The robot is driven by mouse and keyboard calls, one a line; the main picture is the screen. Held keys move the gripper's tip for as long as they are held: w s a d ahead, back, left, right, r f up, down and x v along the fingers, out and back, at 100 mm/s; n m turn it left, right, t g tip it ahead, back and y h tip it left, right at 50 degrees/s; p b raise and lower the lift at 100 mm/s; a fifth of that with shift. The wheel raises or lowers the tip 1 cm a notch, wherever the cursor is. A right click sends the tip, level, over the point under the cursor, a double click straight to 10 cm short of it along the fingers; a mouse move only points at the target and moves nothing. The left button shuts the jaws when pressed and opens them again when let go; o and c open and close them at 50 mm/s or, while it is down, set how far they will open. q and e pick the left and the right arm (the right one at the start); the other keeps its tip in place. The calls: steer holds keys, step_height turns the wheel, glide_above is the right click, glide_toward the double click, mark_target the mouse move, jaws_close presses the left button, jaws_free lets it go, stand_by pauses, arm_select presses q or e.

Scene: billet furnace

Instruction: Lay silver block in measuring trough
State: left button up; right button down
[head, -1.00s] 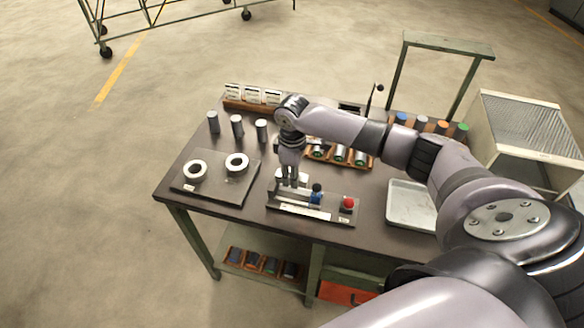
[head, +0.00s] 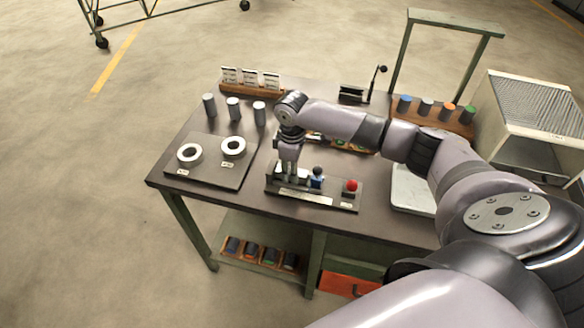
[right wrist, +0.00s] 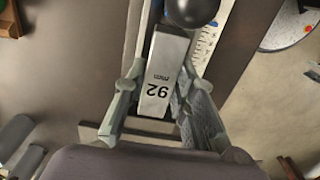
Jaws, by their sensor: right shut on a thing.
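My right gripper (head: 287,178) is low over the left part of the measuring trough (head: 336,192) in the head view. In the right wrist view, my right gripper (right wrist: 153,118) is shut on the silver block (right wrist: 165,65), with a finger on each long side. My left gripper is out of view.
A plate with two white rings (head: 233,147) lies to the left, with several grey cylinders (head: 233,107) behind it. A pale tray (head: 408,190) is at the right, partly behind my arm. A rack of coloured-top cylinders (head: 447,109) stands at the back right.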

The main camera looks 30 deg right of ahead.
steer(key=shift+f, duration=0.3)
steer(key=c, duration=1.2)
jaws_free()
steer(key=shift+s+a+f, duration=0.1)
steer(key=shift+f, duration=0.05)
steer(key=shift+c, duration=0.2)
step_height(320, 180, up, 12)
